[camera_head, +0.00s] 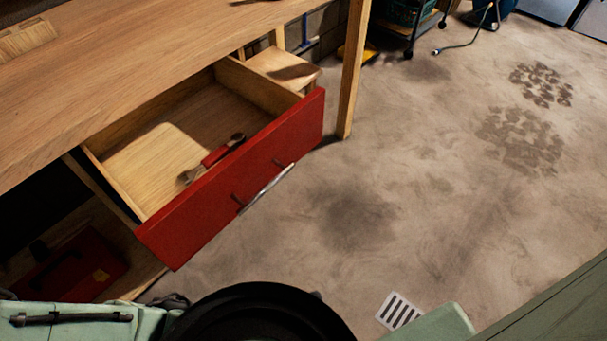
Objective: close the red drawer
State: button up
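The red drawer (195,220) stands pulled well out of the wooden workbench (130,60). Its red front faces the lower right, and a metal bar handle (266,188) is fixed on it. The drawer's light wooden inside is visible. A tool with a red grip (218,153) lies in it close behind the front panel. My gripper is not in view, and nothing is seen touching the drawer or its handle. Green and black parts along the bottom edge seem to be my own body.
A dark red box (75,265) sits on the shelf under the bench. A bench leg (352,75) stands beyond the drawer's right end. A black wheeled cart (412,28) is at the back. The stained floor (430,210) before the drawer is open, with a small white grate (399,311).

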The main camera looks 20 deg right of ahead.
aim_at(142, 154)
jog(key=k+l+z, duration=0.5)
jog(key=l, duration=0.2)
jog(key=l+z, duration=0.25)
jog(key=l, duration=0.15)
